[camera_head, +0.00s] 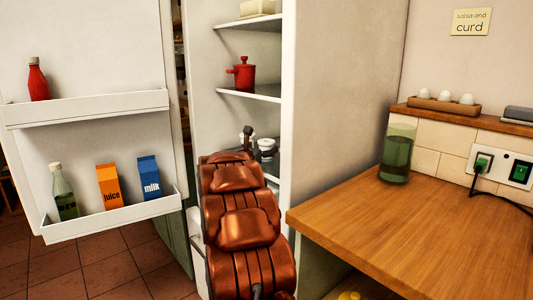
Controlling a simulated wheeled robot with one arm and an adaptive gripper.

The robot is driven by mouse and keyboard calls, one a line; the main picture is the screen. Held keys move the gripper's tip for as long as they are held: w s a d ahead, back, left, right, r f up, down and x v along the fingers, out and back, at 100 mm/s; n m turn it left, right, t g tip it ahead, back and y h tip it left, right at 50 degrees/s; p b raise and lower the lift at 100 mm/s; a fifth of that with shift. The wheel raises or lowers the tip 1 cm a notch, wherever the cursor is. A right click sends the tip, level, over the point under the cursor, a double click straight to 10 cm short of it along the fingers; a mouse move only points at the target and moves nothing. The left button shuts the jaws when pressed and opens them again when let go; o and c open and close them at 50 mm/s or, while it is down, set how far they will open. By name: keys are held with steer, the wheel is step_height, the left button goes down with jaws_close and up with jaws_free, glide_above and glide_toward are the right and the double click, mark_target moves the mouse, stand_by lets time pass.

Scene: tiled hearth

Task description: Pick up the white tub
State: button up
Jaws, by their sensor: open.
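My gripper (256,146) is at the lower shelf of the open fridge, at the far end of my copper-coloured arm. Its dark fingers show only in part, and they are open. A small white rounded thing, which looks like the white tub (266,142), shows right by the fingers. My arm and gripper hide much of it, and I cannot tell whether the fingers touch it. A cream block-shaped container (258,8) stands on the top shelf.
A red pot (242,74) stands on the middle shelf (255,94). The open fridge door (90,110) at left holds a red bottle, a clear bottle and two cartons. A wooden counter (430,230) with a green glass jar (397,154) lies at right.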

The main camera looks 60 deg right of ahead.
mark_target(264, 145)
steer(key=shift+w+d, duration=0.15)
steer(key=shift+d, duration=0.4)
steer(key=shift+w+d, duration=0.15)
steer(key=shift+d, duration=0.35)
steer(key=shift+w+d+f, duration=0.1)
steer(key=shift+w+d, duration=0.1)
steer(key=shift+d, duration=0.2)
steer(key=shift+w+d+f, duration=0.1)
steer(key=shift+w+d, duration=0.05)
steer(key=shift+d, duration=0.25)
steer(key=shift+w+d+p, duration=0.2)
steer(key=shift+d+p, duration=0.1)
steer(key=shift+w+d, duration=0.2)
steer(key=shift+d, duration=0.75)
steer(key=shift+c, duration=0.2)
steer(key=c, duration=1.2)
